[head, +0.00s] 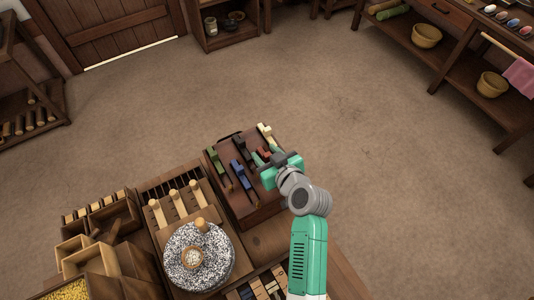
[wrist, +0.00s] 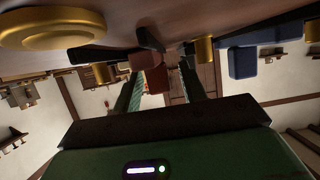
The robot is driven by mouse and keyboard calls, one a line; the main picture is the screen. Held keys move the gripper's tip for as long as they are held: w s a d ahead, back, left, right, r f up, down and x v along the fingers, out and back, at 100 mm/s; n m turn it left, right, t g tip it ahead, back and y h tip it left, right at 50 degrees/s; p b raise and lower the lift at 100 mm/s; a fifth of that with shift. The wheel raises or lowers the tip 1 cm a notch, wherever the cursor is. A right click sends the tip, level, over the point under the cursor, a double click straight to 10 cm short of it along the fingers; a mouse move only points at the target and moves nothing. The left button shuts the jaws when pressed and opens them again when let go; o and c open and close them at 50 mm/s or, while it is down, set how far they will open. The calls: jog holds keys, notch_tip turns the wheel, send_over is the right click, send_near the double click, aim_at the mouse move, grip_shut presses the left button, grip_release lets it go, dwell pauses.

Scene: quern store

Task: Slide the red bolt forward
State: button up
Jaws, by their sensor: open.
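The red bolt (head: 265,152) lies on top of the dark wooden box (head: 226,150), between the blue and cream bolts. In the head view my gripper partly hides it. My gripper (head: 266,157) is at the right side of the box top, low over the red bolt. In the wrist view the red block (wrist: 152,80) shows between the two green fingers of my gripper (wrist: 160,72). The fingers are apart, one on each side of it. Whether they touch it I cannot tell.
The blue bolt (head: 239,173) and green bolt (head: 217,165) lie left of the red one, and the cream bolt (head: 266,132) lies beyond it. A speckled quern stone (head: 188,275) sits left and nearer. The floor beyond the box is clear.

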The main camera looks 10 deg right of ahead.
jog(key=p+v, duration=0.2)
jog(key=v, duration=0.5)
jog(key=shift+s+d+r, duration=0.1)
jog(key=shift+s, duration=0.25)
jog(key=w+a+r+t+h+p, duration=0.1)
jog(key=a+r+t+p, duration=0.15)
jog(key=r, duration=1.35)
jog(key=w+a+r+t+h+p, duration=0.1)
jog(key=a+r+t, duration=0.25)
jog(key=r, duration=1.25)
jog(key=s+a+r+m+t+h+p, duration=0.1)
jog(key=s+a+r+t, duration=0.1)
jog(key=s+r, duration=0.5)
jog(key=s+a+r+m+t, duration=0.1)
jog(key=s+a+r+t, duration=0.1)
jog(key=r, duration=0.8)
jog(key=s+a+r+m+t+h+p, duration=0.1)
jog(key=s+a+r+t, duration=0.15)
jog(key=s+r, duration=0.45)
notch_tip(320, 180, up, 40)
jog(key=w+p, duration=0.2)
jog(key=p, duration=3.5)
jog(key=shift+a+f+y, duration=0.15)
jog(key=shift+f+y, duration=0.1)
jog(key=shift+y, duration=0.15)
